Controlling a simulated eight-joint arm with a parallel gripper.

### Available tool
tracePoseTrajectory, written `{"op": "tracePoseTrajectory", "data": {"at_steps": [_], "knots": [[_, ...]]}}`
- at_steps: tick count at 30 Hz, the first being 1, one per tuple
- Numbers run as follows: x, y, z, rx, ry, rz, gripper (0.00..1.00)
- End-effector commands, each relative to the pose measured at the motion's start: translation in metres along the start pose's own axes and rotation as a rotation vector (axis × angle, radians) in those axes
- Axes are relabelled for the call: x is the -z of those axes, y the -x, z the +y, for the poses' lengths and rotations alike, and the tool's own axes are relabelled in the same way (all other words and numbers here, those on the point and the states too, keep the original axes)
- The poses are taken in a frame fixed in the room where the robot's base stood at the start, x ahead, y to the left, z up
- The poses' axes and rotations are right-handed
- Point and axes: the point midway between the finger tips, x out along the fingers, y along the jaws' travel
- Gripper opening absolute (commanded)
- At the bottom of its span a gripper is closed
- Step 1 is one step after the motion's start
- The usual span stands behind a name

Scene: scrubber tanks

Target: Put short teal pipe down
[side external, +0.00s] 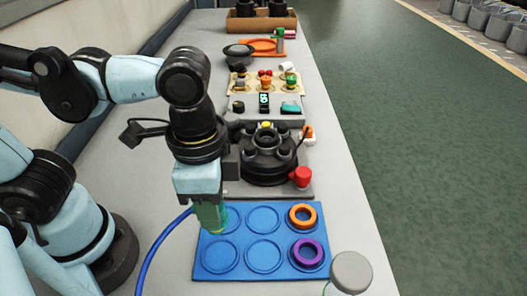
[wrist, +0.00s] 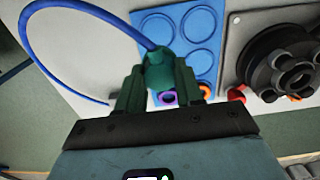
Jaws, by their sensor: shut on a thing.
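My gripper (side external: 209,222) points down at the upper-left corner of the blue tray (side external: 243,269) in the side view. It is shut on the short teal pipe (wrist: 158,72), which sits between the two dark green fingers in the wrist view. In the side view the fingers and pipe blend together and partly cover the left-hand circular recesses. I cannot tell whether the pipe touches the tray. An orange ring (side external: 302,215) and a purple ring (side external: 308,253) sit in right-hand recesses of the tray.
A blue hose (side external: 153,256) curves beside the tray's left side. A black round fixture (side external: 268,163) with a red knob (side external: 301,178) stands just behind the tray. A grey-capped container (side external: 351,272) stands at the front right. Bare table lies right of the tray.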

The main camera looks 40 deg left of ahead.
Motion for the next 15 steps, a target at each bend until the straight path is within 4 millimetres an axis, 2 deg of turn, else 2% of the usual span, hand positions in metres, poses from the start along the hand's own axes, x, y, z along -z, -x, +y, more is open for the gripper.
{"op": "tracePoseTrajectory", "data": {"at_steps": [15], "knots": [[-0.004,-0.042,0.004,-0.001,-0.012,0.000,0.00]]}}
